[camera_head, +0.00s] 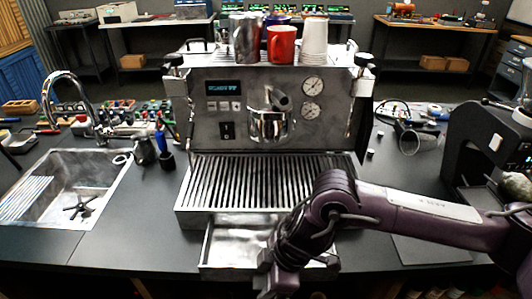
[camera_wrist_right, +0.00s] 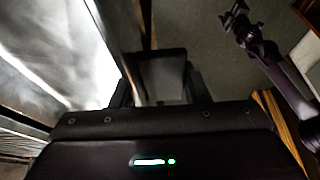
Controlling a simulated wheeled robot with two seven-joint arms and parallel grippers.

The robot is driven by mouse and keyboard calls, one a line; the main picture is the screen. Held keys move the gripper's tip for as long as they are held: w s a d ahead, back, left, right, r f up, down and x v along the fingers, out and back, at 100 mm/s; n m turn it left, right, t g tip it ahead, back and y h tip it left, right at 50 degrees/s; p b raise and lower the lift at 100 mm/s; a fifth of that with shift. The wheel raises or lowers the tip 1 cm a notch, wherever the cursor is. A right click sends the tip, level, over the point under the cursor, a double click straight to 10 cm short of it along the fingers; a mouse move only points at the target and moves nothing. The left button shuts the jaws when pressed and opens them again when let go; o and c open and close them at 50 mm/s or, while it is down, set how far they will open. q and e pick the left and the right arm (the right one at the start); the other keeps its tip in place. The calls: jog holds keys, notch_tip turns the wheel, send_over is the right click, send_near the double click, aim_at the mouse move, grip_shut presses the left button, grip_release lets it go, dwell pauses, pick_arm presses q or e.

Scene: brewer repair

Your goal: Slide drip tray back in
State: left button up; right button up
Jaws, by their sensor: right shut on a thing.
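The drip tray (camera_head: 240,240) is a shallow metal drawer sticking out from under the slatted grate of the espresso machine (camera_head: 225,135). Its bright inside also fills the left of the right wrist view (camera_wrist_right: 60,60). My right gripper (camera_head: 272,272) is at the right part of the tray's front edge, partly hidden by its own wrist. In the right wrist view its fingers (camera_wrist_right: 163,90) are shut on the tray at the front wall. A dark gripper at the upper right of that view looks like my left gripper (camera_wrist_right: 240,18), away from the tray; its jaws are too small to read.
A sink (camera_head: 75,185) is set in the counter at left. Cups, one of them red (camera_head: 281,44), stand on the machine. A dark grinder-like machine (camera_head: 490,140) stands at right. The counter (camera_head: 150,235) left of the tray is clear.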

aim_at(260, 248)
jog(key=shift+w, duration=0.45)
jog(key=shift+w, duration=0.1)
jog(key=shift+w+b, duration=0.3)
jog(key=shift+w, duration=1.8)
jog(key=shift+w+b, duration=0.45)
jog(key=shift+w, duration=1.8)
jog(key=shift+w, duration=0.15)
